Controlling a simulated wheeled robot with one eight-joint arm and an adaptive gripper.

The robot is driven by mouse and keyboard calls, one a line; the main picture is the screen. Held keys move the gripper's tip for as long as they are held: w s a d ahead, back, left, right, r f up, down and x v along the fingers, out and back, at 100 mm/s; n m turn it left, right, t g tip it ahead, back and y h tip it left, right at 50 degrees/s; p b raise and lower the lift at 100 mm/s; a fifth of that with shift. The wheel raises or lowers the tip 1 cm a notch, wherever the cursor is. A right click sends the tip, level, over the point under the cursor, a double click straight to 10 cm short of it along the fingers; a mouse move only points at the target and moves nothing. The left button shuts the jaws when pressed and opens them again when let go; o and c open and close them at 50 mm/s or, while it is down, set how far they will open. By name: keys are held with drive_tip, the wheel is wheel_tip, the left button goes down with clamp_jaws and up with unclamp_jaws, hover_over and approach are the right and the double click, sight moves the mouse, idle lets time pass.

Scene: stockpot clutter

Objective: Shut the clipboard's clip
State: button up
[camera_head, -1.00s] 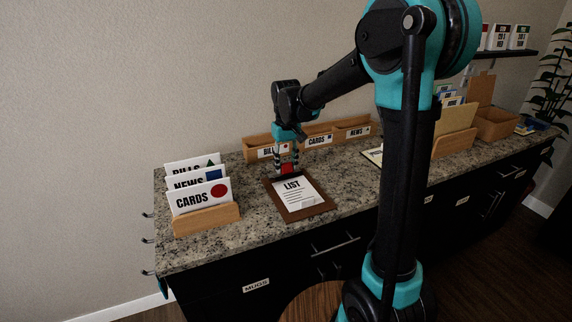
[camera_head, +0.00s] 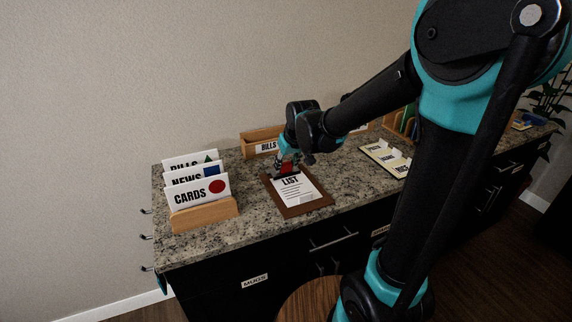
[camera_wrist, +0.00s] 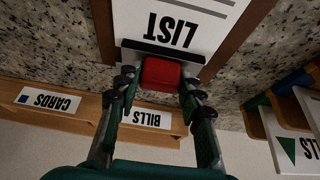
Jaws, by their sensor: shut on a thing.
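The brown clipboard (camera_head: 306,210) lies on the granite counter with a white LIST sheet (camera_head: 296,190) on it. Its clip has a black bar across the sheet's top edge and a red tab (camera_wrist: 160,74). In the wrist view my gripper (camera_wrist: 159,82) has one finger on each side of the red tab and is shut on it. In the head view my gripper (camera_head: 288,165) is tilted at the clipboard's far end. My fingers partly hide the clip there, and I cannot tell whether the bar presses flat on the sheet.
A wooden rack (camera_head: 207,215) with CARDS, NEWS and BILLS cards stands left of the clipboard. A BILLS box (camera_head: 259,138) stands behind, along the wall. A pale labelled tray (camera_head: 384,158) lies to the right. Bare counter lies between the rack and the clipboard.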

drive_tip(key=o, duration=1.2)
drive_tip(key=shift+c, duration=0.2)
drive_tip(key=v, duration=1.2)
